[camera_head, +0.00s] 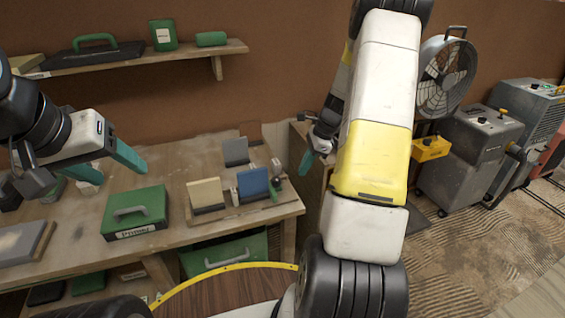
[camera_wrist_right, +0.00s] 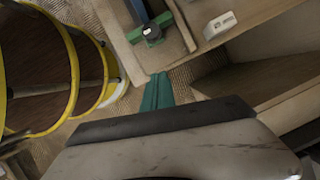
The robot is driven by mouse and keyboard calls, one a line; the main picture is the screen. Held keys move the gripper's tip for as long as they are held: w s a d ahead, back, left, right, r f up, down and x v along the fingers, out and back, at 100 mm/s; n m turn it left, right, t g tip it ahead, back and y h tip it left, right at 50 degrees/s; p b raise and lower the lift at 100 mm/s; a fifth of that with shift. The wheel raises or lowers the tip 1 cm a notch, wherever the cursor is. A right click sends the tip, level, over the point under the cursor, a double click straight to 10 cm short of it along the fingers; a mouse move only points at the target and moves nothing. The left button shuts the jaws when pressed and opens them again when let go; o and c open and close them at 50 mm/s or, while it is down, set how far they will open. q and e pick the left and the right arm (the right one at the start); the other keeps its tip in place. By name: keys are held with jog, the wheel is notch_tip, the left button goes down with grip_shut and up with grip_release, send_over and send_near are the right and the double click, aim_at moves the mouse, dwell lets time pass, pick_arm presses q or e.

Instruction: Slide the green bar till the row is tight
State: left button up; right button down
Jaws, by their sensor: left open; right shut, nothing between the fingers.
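A small green part with a dark fitting (camera_head: 275,187), apparently the green bar, stands at the board's right side. My left gripper (camera_head: 110,165) is open above the bench, left of the board.
A green case (camera_head: 135,213) sits on the bench left of the board. A shelf (camera_head: 140,60) with green items hangs above. A white labelled block (camera_wrist_right: 220,25) lies near the bar in the wrist view. A fan (camera_head: 446,78) and grey machines (camera_head: 467,160) stand at right.

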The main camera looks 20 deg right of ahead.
aim_at(276, 179)
jog(key=v, duration=0.6)
jog(key=c, duration=1.9)
grip_release()
jog(key=shift+r, duration=0.2)
jog(key=o, duration=0.7)
jog(key=a, duration=0.1)
jog(key=a+g+h, duration=0.1)
jog(key=a, duration=0.1)
jog(key=shift+w+a+f, duration=0.2)
jog(key=shift+f, duration=0.05)
jog(key=shift+o, duration=0.5)
jog(key=a+h, duration=0.1)
jog(key=a, duration=0.1)
jog(key=w+a+h, duration=0.1)
jog(key=a, duration=0.1)
jog(key=w+a+h, duration=0.1)
jog(key=a, duration=0.2)
jog(key=shift+a+f, duration=0.1)
jog(key=shift+f, duration=0.2)
jog(key=shift+a+f, duration=0.15)
jog(key=shift+a, duration=0.1)
notch_tip(276, 179, down, 7)
jog(key=shift+w+f, duration=0.1)
jog(key=shift+f, duration=0.15)
